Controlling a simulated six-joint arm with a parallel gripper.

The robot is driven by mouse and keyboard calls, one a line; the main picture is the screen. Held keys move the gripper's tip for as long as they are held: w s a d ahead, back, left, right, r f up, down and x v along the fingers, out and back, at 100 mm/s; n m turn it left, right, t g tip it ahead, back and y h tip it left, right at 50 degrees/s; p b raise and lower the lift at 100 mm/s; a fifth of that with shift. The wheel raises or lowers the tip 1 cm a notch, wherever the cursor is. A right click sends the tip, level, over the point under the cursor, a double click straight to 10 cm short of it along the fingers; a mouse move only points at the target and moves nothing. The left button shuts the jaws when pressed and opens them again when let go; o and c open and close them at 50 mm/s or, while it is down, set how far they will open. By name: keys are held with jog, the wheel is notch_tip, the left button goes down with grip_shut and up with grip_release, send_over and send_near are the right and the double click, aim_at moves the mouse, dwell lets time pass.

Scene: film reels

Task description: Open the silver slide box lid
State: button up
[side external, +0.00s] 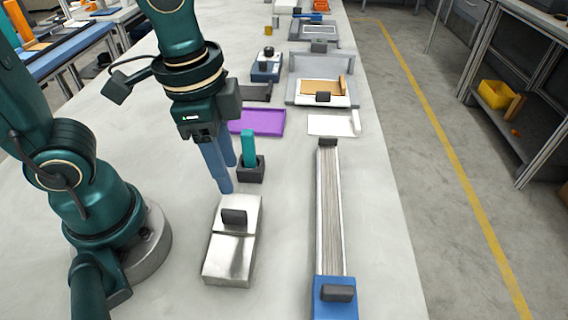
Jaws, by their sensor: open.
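The silver slide box (228,262) lies on the pale bench in front of my arm. Its shiny top shows a seam across the middle, and a dark block-like handle (234,216) sits on the far part. The top looks closed. My gripper (225,178) points down with two blue fingers, just beyond the far end of the box and a little above it. The fingers are apart with nothing seen between them. I cannot tell the exact height of the fingertips above the bench.
A dark holder (251,173) with a teal piece (248,148) stands close to the right of my fingers. A purple tray (257,122) lies behind. A long rail with a blue end block (335,298) runs along the right. Bare bench lies between box and rail.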

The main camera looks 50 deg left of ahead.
aim_at(233, 211)
jog(key=shift+s+d+f+m+g, duration=0.25)
jog(key=shift+d+f+m+g, duration=0.1)
jog(key=shift+f, duration=0.2)
jog(key=shift+s+d+f+m+g, duration=0.25)
jog(key=shift+d+f+g, duration=0.1)
jog(key=shift+f, duration=2.65)
grip_shut()
